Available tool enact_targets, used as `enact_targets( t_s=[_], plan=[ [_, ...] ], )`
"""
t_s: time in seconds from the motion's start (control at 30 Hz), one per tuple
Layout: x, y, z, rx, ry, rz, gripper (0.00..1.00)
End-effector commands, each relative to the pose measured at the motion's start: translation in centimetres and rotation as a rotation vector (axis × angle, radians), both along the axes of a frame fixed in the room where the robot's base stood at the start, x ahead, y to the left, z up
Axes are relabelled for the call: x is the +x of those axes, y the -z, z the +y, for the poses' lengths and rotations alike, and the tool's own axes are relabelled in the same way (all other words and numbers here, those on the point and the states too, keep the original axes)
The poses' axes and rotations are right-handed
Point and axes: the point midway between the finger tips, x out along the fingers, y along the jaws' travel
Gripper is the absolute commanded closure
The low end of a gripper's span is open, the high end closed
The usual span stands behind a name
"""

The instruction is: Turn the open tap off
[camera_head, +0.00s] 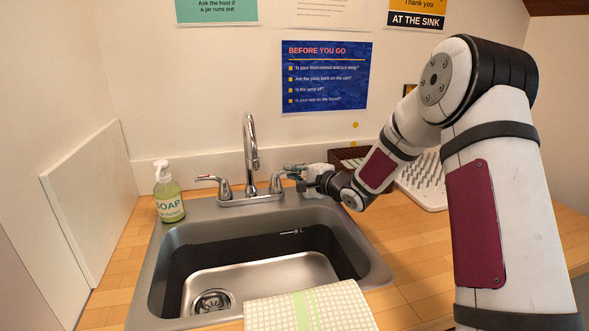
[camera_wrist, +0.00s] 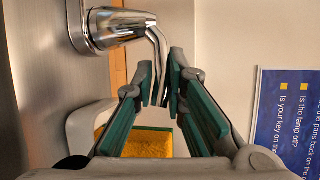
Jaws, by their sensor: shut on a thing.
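The chrome tap (camera_head: 250,155) stands behind the sink, with a tall curved spout and a handle on each side. The left handle (camera_head: 212,181) has a red mark and its lever points left. My gripper (camera_head: 308,175) is at the right handle (camera_head: 279,180) and partly covers its lever. In the wrist view, the green-padded fingers of my gripper (camera_wrist: 163,82) are shut on the thin bent lever (camera_wrist: 158,45), one finger on each side. The handle's round base (camera_wrist: 88,28) shows at the upper left. I cannot make out a water stream below the spout.
The steel sink (camera_head: 170,235) is empty in view, with a drain at its bottom. A soap bottle (camera_head: 168,192) stands at its left. A checked cloth (camera_head: 275,312) lies over the front edge. A white drying rack (camera_head: 425,188) is at the right. A yellow sponge (camera_wrist: 148,143) shows behind my fingers.

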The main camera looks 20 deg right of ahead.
Motion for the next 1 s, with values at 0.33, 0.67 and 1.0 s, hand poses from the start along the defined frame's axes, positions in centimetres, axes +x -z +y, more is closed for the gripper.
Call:
enact_targets(
  t_s=[0.33,0.67,1.0],
  plan=[
    [1.0,0.0,-0.5,-0.002,-0.18,0.001,1.0],
    [1.4,0.1,-0.4,-0.004,-0.252,0.003,1.0],
    [1.4,0.2,-0.3,-0.004,-0.257,0.003,1.0]
  ],
)
